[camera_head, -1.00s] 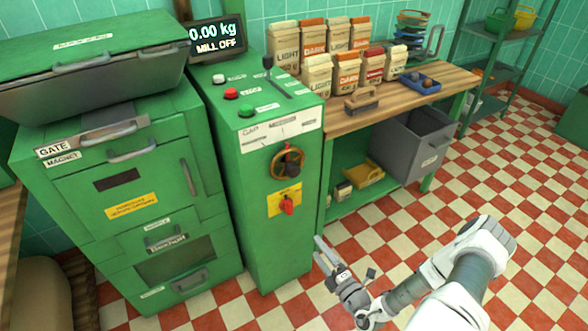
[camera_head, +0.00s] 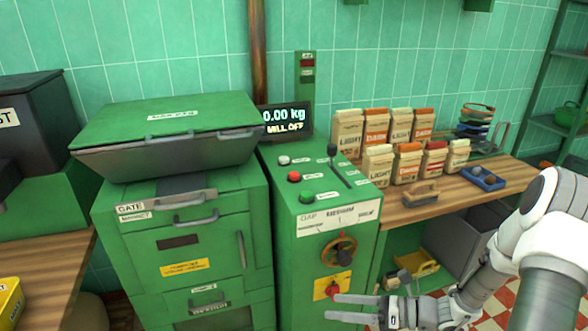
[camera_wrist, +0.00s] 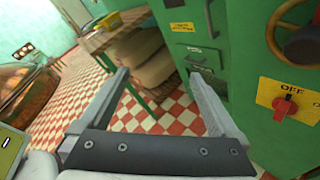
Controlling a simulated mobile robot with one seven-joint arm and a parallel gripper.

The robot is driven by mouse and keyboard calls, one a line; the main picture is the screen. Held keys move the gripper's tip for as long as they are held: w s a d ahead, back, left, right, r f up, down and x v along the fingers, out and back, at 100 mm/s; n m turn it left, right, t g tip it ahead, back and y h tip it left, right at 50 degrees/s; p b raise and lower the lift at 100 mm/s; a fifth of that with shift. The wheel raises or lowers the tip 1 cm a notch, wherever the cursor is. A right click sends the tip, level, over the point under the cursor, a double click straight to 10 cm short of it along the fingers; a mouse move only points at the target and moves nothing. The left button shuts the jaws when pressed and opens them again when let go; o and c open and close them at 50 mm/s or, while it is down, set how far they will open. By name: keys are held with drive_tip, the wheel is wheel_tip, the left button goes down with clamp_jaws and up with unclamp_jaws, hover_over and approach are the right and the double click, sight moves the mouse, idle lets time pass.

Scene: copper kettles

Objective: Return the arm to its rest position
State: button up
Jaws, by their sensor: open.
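My gripper (camera_head: 334,308) shows low in the head view, in front of the green control cabinet (camera_head: 318,263), near its red rotary switch (camera_head: 333,290). In the wrist view my gripper (camera_wrist: 160,85) has its two fingers wide apart with nothing between them. The red switch on its yellow plate also shows in the wrist view (camera_wrist: 285,105), right of the fingers. My arm comes in from the right side of the head view, bent at the elbow.
The green mill (camera_head: 180,240) stands left of the cabinet. A wooden bench (camera_head: 500,185) at right holds several paper bags (camera_head: 400,150), a brush (camera_head: 421,193) and a blue tray (camera_head: 482,178). A grey bin (camera_head: 455,240) sits under it. Checkered floor (camera_wrist: 140,115) lies beyond the fingers.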

drive_tip(key=s+d+r+n+h+p, duration=0.1)
drive_tip(key=s+r+n+h+p, duration=0.1)
drive_tip(key=s+r+n+h, duration=0.3)
drive_tip(key=s+d+r+n+h+p, duration=0.1)
drive_tip(key=s+r+n+h, duration=0.4)
drive_tip(key=r+n, duration=0.8)
drive_tip(key=s+d+r+n+t+h+p, duration=0.1)
drive_tip(key=s+r+n+h+p, duration=0.3)
drive_tip(key=r+n, duration=0.5)
drive_tip(key=shift+s+r+h, duration=0.6)
drive_tip(key=shift+s+r, duration=0.6)
drive_tip(key=shift+r, duration=1.65)
